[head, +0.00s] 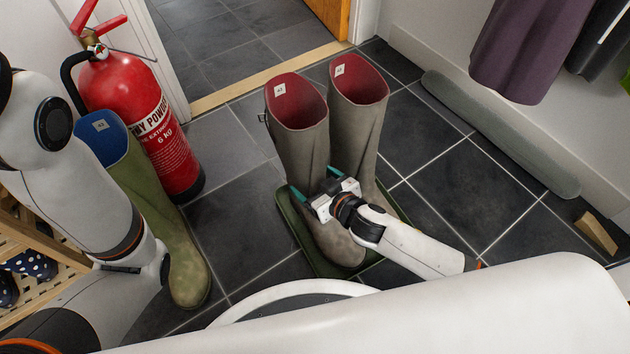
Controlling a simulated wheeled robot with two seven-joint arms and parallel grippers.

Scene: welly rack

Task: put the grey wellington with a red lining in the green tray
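Two grey wellingtons with red linings stand upright side by side, the left one (302,140) and the right one (358,120). White labels show inside their tops. The green tray (291,228) is under them; its rim shows at the left, front and right. The left boot stands over the tray, toe towards me. The right boot's foot is partly hidden by my arm. My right gripper (316,181) is at the left boot's ankle, its teal fingers wide apart, one towards each side. Whether they touch it is unclear. My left gripper is out of view.
A green wellington with a blue lining (150,195) stands at left beside a red fire extinguisher (140,115). A wooden rack (45,250) holds spotted footwear. A long grey roll (500,135) and a wooden wedge (597,233) lie at right. Dark floor tiles are clear between.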

